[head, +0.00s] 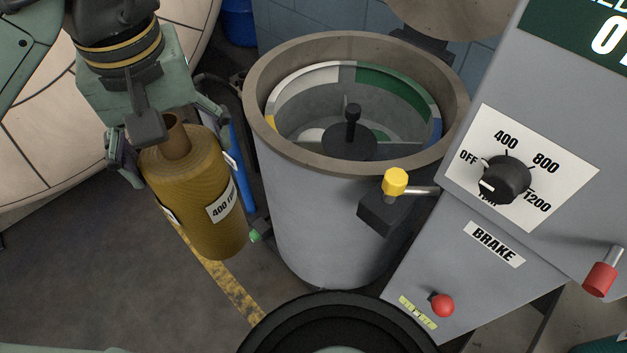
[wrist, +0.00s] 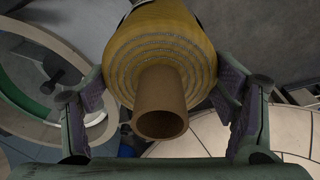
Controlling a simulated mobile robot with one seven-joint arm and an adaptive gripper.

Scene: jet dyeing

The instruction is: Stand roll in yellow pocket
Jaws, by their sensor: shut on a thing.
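The roll (head: 197,205) is a mustard-yellow cylinder with a brown core tube sticking out of its top and a white label reading 400. My gripper (head: 172,145) is shut on it, with a finger on each side near the core end. It holds the roll nearly upright, slightly tilted, left of the round tub. In the wrist view the roll (wrist: 160,45) sits between both fingers, its hollow core facing the camera. The tub (head: 256,110) has coloured wall sections inside. A small yellow section (head: 270,123) shows at its left; most of that pocket is hidden by the rim.
A black post (head: 352,125) stands at the tub's centre. White, green and blue sections line its wall. A yellow-knobbed lever (head: 395,182) is at its front right. A blue tube stands between roll and tub.

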